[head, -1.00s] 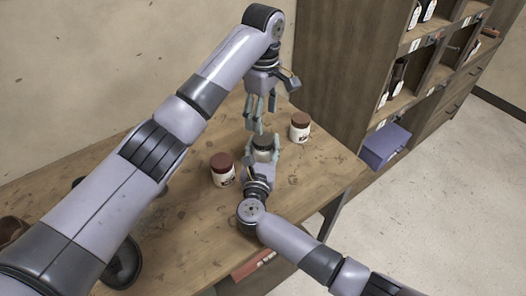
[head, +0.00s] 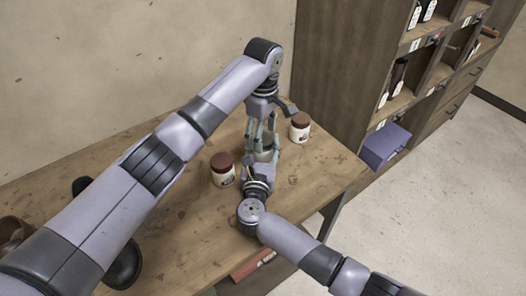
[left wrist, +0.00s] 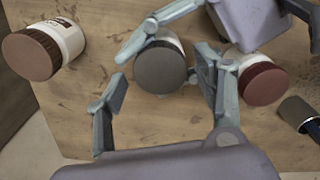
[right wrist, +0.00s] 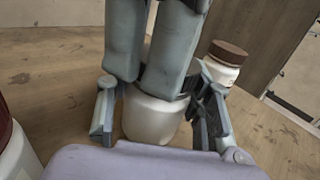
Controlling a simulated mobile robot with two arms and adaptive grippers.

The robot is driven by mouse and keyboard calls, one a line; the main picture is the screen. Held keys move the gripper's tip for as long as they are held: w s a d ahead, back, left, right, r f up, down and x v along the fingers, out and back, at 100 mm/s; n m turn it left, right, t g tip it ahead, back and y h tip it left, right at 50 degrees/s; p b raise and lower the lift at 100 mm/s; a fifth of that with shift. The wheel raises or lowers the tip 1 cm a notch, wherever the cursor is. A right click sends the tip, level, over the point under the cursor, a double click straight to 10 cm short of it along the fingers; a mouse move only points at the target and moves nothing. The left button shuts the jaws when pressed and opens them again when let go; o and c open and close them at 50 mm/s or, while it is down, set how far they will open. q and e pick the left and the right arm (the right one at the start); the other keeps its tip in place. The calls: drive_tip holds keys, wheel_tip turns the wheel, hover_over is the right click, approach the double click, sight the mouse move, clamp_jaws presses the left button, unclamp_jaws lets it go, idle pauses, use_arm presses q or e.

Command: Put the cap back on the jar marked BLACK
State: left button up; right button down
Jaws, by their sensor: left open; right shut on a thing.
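The middle jar has a white body and a dark grey cap (left wrist: 160,68) on top. Its label is hidden, and I cannot tell how firmly the cap sits. My right gripper (head: 260,165) is shut around the jar body (right wrist: 152,120), holding it upright at the table. My left gripper (head: 262,138) points down from above, open, with its fingers around the jar's top. In the right wrist view the left fingers (right wrist: 155,55) hide the cap. In the left wrist view the cap lies between the fingers.
A jar with a red-brown cap (head: 222,168) stands left of the middle jar, and one with a brown cap (head: 300,126) stands behind right. Both are close to the grippers. A wooden shelf unit (head: 345,60) rises at the right. The table's right end (head: 335,170) is clear.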

use_arm(q)
drive_tip(key=shift+f, duration=0.3)
drive_tip(key=shift+c, duration=0.2)
drive_tip(key=c, duration=1.1)
drive_tip(key=o, duration=1.2)
drive_tip(key=shift+o, duration=0.2)
drive_tip(key=shift+r, duration=0.1)
drive_tip(key=shift+r, duration=2.15)
